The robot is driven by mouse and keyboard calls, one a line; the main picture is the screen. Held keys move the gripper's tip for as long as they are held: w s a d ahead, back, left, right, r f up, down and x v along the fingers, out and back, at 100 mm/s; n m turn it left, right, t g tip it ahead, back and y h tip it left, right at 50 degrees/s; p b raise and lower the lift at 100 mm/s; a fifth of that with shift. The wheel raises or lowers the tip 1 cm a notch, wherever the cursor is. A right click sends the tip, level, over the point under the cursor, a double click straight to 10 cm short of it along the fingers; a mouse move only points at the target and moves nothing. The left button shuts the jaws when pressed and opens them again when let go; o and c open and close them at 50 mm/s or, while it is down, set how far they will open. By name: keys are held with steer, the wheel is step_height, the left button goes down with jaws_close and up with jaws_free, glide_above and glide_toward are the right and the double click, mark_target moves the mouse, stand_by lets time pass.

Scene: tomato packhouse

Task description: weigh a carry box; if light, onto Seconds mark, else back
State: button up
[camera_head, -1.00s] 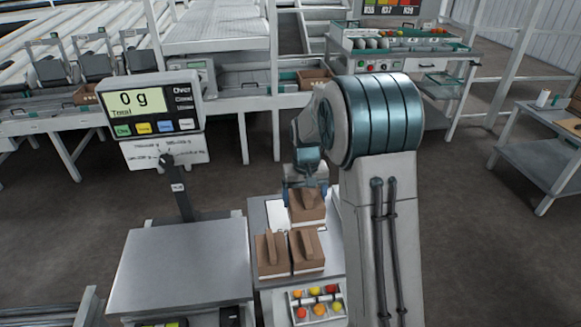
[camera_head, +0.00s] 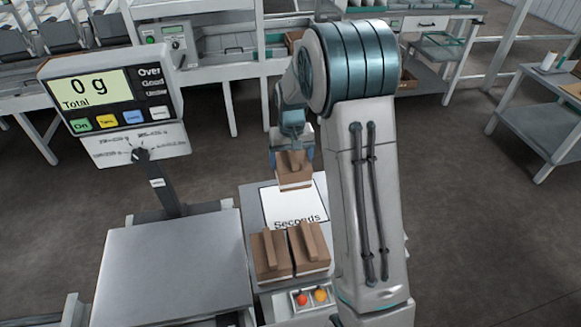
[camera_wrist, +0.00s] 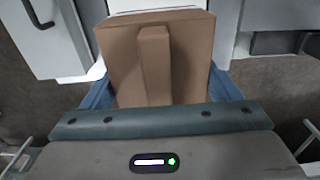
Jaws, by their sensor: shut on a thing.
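My gripper (camera_head: 292,150) is shut on a brown carry box (camera_head: 294,167) with a raised handle and holds it in the air above the far end of the side table. In the wrist view the carry box (camera_wrist: 185,62) sits between the blue fingers. The white Seconds mark (camera_head: 292,205) lies on the table below and nearer, with no box on it. Two more carry boxes (camera_head: 270,252) (camera_head: 309,247) stand side by side just in front of the mark. The scale's steel plate (camera_head: 172,265) is empty, and its display (camera_head: 98,87) reads 0 g.
The scale's post (camera_head: 160,185) rises behind the plate. A grey side bench (camera_head: 548,125) stands far right, with open floor between.

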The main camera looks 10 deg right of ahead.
step_height(320, 180, down, 4)
steer(key=shift+r+b, duration=0.2)
steer(key=shift+b, duration=0.25)
steer(key=shift+f+b, duration=2.8)
steer(key=shift+f, duration=1.45)
steer(key=shift+f, duration=0.25)
steer(key=o, duration=1.1)
steer(key=shift+c, duration=0.9)
steer(key=shift+r, duration=0.1)
steer(key=shift+r+p, duration=2.15)
steer(key=shift+r, duration=1.3)
